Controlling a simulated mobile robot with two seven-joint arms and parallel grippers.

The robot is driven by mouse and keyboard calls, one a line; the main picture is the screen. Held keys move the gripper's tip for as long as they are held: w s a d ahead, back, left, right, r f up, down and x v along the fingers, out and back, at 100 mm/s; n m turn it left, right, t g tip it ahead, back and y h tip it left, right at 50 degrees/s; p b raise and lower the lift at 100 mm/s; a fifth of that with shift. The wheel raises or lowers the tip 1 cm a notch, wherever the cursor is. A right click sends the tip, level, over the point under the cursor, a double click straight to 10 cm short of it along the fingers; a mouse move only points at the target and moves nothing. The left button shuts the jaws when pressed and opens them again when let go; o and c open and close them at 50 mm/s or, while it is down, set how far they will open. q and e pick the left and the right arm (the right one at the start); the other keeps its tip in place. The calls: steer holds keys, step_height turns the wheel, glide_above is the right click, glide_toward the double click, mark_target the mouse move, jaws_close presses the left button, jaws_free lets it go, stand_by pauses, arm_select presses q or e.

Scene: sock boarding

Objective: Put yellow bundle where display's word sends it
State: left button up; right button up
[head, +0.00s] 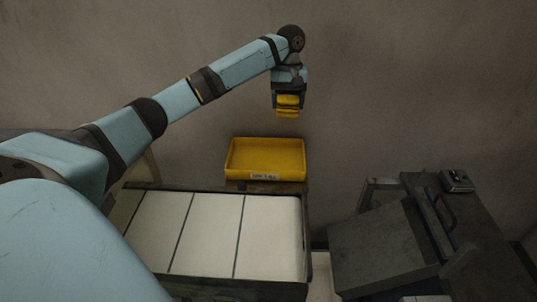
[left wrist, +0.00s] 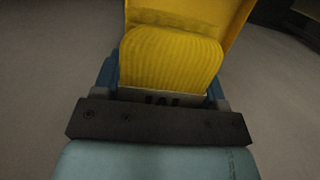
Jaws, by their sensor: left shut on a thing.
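The yellow bundle (head: 288,105) is held in my left gripper (head: 289,97), raised in front of the wall. In the left wrist view the bundle (left wrist: 170,60) looks ribbed and folded, and my left gripper (left wrist: 162,97) is shut on it. A yellow bin (head: 265,157) with a small label on its front stands below the bundle, a clear gap beneath it. The label is too small to read. In the left wrist view a yellow surface shows behind the bundle. I make out no display with a readable word. My right gripper is not in view.
A dark-framed table with pale panels (head: 207,235) lies in front of the bin. At the right stands a dark machine (head: 385,245) with a handle, and a small box (head: 456,181) sits on the dark surface behind it. The space around the raised bundle is clear.

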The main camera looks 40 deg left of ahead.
arm_select(q)
steer(key=b, duration=0.2)
glide_above(284, 164)
step_height(284, 164, down, 13)
steer(key=shift+w+a+f, duration=0.1)
steer(key=shift+w+f, duration=0.05)
steer(key=shift+f, duration=0.45)
step_height(284, 164, down, 6)
steer(key=shift+r+b, duration=0.2)
steer(key=shift+b, duration=0.35)
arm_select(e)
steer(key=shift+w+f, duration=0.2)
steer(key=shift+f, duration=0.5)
arm_select(q)
steer(key=o, duration=1)
steer(key=shift+f, duration=0.15)
